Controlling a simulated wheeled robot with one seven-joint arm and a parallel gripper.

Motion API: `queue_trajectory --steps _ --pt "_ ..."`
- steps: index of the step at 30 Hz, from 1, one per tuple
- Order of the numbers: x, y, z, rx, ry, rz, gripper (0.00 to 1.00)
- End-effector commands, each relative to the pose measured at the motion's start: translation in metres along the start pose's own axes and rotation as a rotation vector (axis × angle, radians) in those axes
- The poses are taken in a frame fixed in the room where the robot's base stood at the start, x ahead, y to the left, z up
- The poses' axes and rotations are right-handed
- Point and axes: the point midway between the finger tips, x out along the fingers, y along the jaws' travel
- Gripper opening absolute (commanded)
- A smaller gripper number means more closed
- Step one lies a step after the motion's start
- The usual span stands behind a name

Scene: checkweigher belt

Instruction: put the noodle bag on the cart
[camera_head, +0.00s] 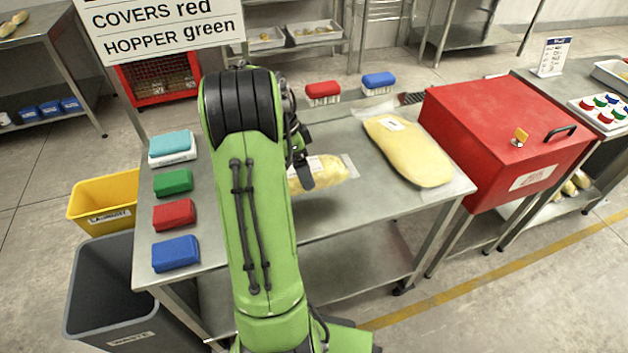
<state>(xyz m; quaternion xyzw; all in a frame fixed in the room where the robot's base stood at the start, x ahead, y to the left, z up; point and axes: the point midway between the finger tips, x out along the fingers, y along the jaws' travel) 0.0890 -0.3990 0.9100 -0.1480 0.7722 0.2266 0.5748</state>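Two clear bags with yellow contents and white labels lie on a steel table (375,215). The larger bag (415,155) lies flat at the right, clear of my arm. The smaller bag (335,174) lies nearer the middle, its left part hidden behind my arm and gripper. I cannot tell for sure which is the noodle bag. My gripper (301,176) is dark, mostly hidden by my green arm, and is over or at the left end of the smaller bag. Its fingers and any contact are unclear. No separate cart is clearly identifiable; the table has a lower shelf and what looks like a caster.
A red hood (490,130) stands right. Red (322,91) and blue (378,82) brushes are behind. Yellow (104,200) and grey (110,290) bins stand left.

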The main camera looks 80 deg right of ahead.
Motion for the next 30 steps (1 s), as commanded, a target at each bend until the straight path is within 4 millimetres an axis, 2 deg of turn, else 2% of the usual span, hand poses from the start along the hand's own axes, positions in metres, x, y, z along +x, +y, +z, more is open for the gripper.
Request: queue_trajectory --steps 1,9,19,20,21,30 --pt "0.011 -0.002 0.002 0.001 -0.001 0.0 0.22" --pt "0.054 -0.01 0.013 0.001 0.0 -0.001 0.22" --pt "0.056 -0.011 0.014 0.001 0.001 -0.003 0.22" --pt "0.056 -0.011 0.014 0.0 0.0 -0.002 0.94" --pt "0.056 -0.011 0.014 0.0 0.0 -0.002 1.0" --pt "0.049 -0.01 0.013 0.0 0.001 -0.003 1.0"
